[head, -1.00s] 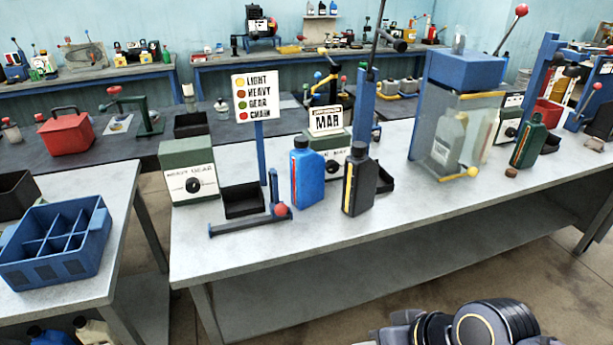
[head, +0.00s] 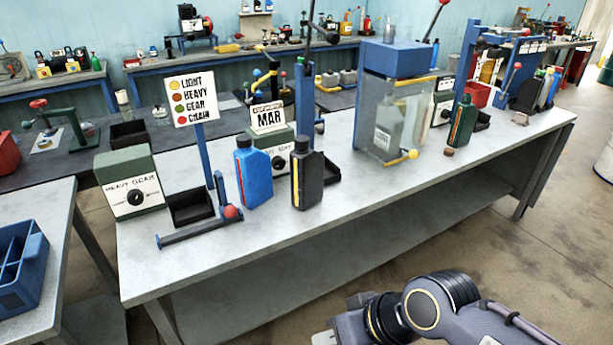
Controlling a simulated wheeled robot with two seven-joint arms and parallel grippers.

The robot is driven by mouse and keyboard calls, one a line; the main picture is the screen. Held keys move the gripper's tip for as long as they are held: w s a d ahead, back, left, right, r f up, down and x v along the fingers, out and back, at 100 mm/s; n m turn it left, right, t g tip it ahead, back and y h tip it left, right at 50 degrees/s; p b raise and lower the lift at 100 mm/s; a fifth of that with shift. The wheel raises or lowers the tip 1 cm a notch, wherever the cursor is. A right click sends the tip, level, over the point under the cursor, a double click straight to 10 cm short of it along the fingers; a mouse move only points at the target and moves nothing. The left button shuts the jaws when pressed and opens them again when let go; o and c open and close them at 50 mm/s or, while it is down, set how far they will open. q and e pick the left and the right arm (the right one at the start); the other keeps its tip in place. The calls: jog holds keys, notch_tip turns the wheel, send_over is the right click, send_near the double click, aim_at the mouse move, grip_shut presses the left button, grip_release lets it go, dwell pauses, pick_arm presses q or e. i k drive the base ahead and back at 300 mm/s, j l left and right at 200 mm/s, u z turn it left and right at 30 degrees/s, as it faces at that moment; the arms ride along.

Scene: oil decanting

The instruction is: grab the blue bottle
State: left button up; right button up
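The blue bottle (head: 254,178) stands upright with a dark cap on the grey workbench (head: 370,205). A black bottle (head: 308,180) stands close to its right. A black open tray (head: 191,208) and a lever with a red knob (head: 231,212) are at its left. My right gripper (head: 326,337) shows only in part at the bottom edge, in front of the bench and well away from the blue bottle. Its fingertips are cut off, so I cannot tell whether it is open. My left gripper is not in view.
A green Heavy Gear box (head: 130,183) and a colour sign (head: 193,101) stand left and behind. A clear cabinet with a blue top (head: 394,58) and a green bottle (head: 462,122) stand to the right. The bench front before the bottles is clear.

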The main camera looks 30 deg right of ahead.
aim_at(253, 166)
jog(key=u, duration=0.45)
jog(key=l+u, duration=0.5)
jog(key=k+l+u, duration=0.15)
jog(key=l+u, duration=0.3)
jog(key=l, duration=0.15)
